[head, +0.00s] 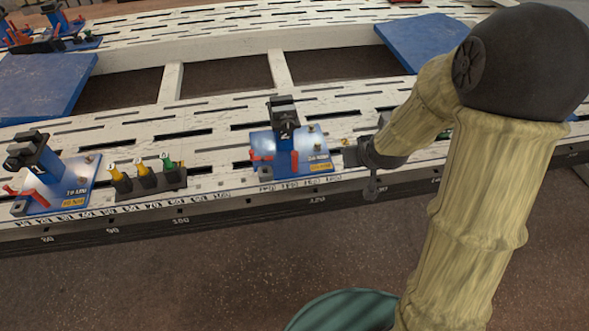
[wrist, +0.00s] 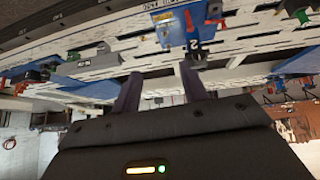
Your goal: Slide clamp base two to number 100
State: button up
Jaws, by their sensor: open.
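Clamp base two (head: 290,150) is a blue plate with a blue post and black clamp head marked 2. It stands upright on the white slotted rail, its right part above the 120 mark. The number 100 (head: 180,220) is printed on the dark front edge, to its left. My gripper (head: 352,155) is just right of the base, apart from it as far as I can tell; its fingertips are small and partly hidden. In the wrist view my gripper (wrist: 162,88) shows two spread fingers with nothing between them, and clamp base two (wrist: 178,28) lies beyond them.
Clamp base one (head: 45,185) stands at the far left of the rail. A dark holder (head: 150,185) with yellow and green handled pieces stands between the two bases, near the front edge. Blue plates (head: 430,40) lie further back. Rail between the holder and base two is clear.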

aim_at(295, 160)
jog(key=w+a+f+t+y+b, duration=0.2)
jog(key=w+a+f+t+b, duration=0.1)
jog(key=f+b, duration=0.7)
jog(key=w+a+f+n+t+y+b, duration=0.1)
jog(key=w+a+f+t+y+b, duration=0.1)
jog(key=w+f+b, duration=0.5)
jog(key=w+a+f+n+t+y+b, duration=0.1)
jog(key=w+a+f+t+b, duration=0.3)
jog(key=f+b, duration=1)
notch_tip(295, 160, down, 6)
jog(key=w+a+y, duration=0.1)
jog(key=a, duration=0.1)
jog(key=shift+w+a+f+b, duration=0.15)
jog(key=shift+w+a+b, duration=0.2)
jog(key=shift+w, duration=0.05)
jog(key=shift+w, duration=0.1)
jog(key=b+x, duration=0.2)
jog(key=x, duration=0.3)
jog(key=b+x, duration=0.2)
jog(key=x, duration=0.3)
jog(key=b+x, duration=0.2)
jog(key=x, duration=0.3)
jog(key=shift+a, duration=0.4)
jog(key=shift+b+x, duration=0.5)
jog(key=shift+x, duration=0.4)
jog(key=shift+w+d, duration=0.1)
jog(key=shift+d, duration=0.05)
